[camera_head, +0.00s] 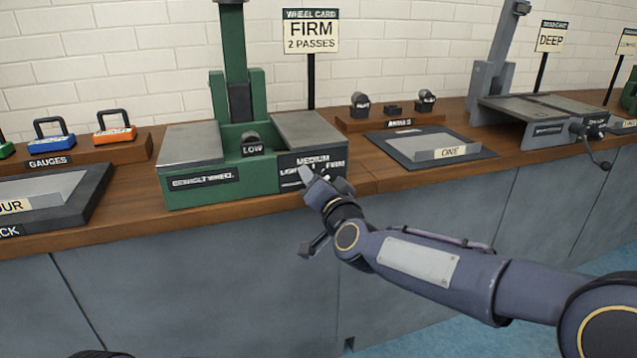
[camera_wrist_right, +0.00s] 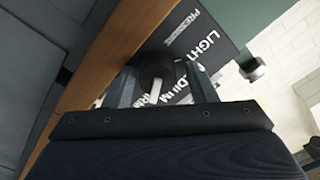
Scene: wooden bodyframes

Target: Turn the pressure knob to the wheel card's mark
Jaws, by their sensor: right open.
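The green wheel machine (camera_head: 202,183) stands on the bench. Its front panel (camera_wrist_right: 185,40) carries the words PRESSURE, LIGHT, MEDIUM and FIRM. The black round pressure knob (camera_wrist_right: 155,70) with a white pointer sits on that panel. In the wrist view the pointer runs down the picture, near the MEDIUM and FIRM lettering; I cannot tell exactly which it meets. My right gripper (camera_head: 307,212) is open in front of the panel. In the right wrist view its fingers (camera_wrist_right: 160,84) stand either side of the knob. The wheel card (camera_head: 311,32) reads FIRM, 2 PASSES.
To the left are gauges (camera_head: 55,140) on a wooden block. To the right are a tray (camera_head: 400,150) with card ONE and a grey cranked machine (camera_head: 540,110). The floor in front is clear.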

